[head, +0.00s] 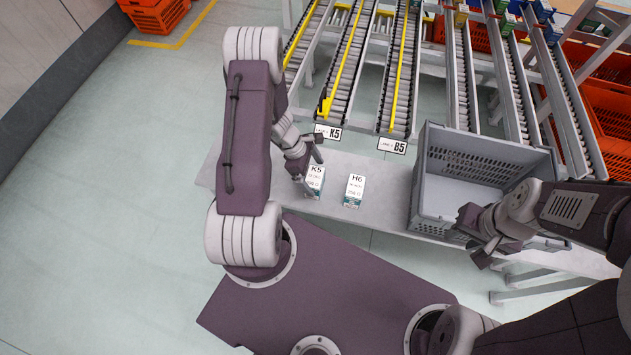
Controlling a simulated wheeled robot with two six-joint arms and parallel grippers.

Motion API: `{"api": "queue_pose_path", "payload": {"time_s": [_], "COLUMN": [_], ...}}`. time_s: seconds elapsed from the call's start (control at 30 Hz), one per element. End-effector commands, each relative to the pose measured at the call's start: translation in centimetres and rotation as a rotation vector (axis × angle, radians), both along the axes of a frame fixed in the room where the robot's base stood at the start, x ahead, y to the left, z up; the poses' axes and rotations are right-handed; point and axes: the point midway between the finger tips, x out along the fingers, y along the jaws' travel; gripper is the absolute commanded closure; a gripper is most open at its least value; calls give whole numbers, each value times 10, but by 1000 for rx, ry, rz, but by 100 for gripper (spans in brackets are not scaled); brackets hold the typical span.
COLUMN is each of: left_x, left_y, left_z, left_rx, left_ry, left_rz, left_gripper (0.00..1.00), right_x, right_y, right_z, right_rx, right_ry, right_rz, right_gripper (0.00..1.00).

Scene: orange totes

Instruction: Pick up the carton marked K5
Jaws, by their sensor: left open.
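The carton marked K5 (316,183) is a small white box with a teal lower part, standing on the grey shelf (385,205) in front of the conveyor lanes. My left gripper (312,174) is open, right at the left and far side of the K5 carton, with its fingers partly overlapping it in the head view. Whether a finger touches the carton cannot be told. A similar carton marked H6 (354,190) stands a little to the right. My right gripper (481,246) is over the near side of the grey crate; its opening is unclear.
The grey crate (480,137) stands on the shelf at right and looks empty where visible. Lane signs K5 (328,132) and B5 (392,146) hang at the ends of roller lanes. Orange totes (155,15) stand far left and at right. Open floor lies left.

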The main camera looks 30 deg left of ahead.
Motion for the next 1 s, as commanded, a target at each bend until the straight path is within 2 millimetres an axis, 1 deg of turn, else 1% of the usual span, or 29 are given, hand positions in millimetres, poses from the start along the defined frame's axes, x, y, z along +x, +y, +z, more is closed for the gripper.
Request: {"api": "queue_pose_path", "payload": {"time_s": [0.07, 0.2, 0.3, 0.4, 0.57, 0.6, 0.67, 0.7, 0.77, 0.8, 0.83, 0.87, 1.0], "left_x": [0, 0, 3, 4, 4, 4, 4, 4, 4, 4, 4, 4, 4], "left_y": [-2, -10, -15, -17, -17, -17, -17, -17, -17, -17, -17, -17, -17], "left_z": [-4, -28, -43, -48, -48, -48, -48, -48, -48, -48, -48, -48, -48], "left_rx": [0, -1, 0, 0, 1, 1, 1, 1, 1, 0, 1, 0, 0], "left_ry": [1, 4, 1, -1, -1, -1, -1, -1, -1, -2, -1, -2, -2], "left_rz": [-2, -2, -3, -2, -1, -1, -1, -1, -1, -1, -1, -1, -1], "left_gripper": [0, 0, 0, 0, 0, 6, 22, 33, 50, 61, 70, 75, 75], "right_x": [0, 0, 0, 0, 0, 0, 0, 0, 0, 0, 0, 0, 0], "right_y": [0, 0, 0, 0, 0, 0, 0, 0, 0, 0, 0, 0, 0], "right_z": [1, 6, 5, 5, 5, 5, 5, 5, 5, 5, 5, 5, 5], "right_rx": [0, 0, 0, 0, 0, 0, 0, 0, 0, 0, 0, 0, 0], "right_ry": [0, 0, 0, 0, 0, 0, 0, 0, 0, 0, 0, 0, 0], "right_rz": [0, 0, 0, 0, 0, 0, 0, 0, 0, 0, 0, 0, 0], "right_gripper": [64, 64, 64, 64, 64, 64, 64, 64, 64, 64, 64, 64, 64]}}
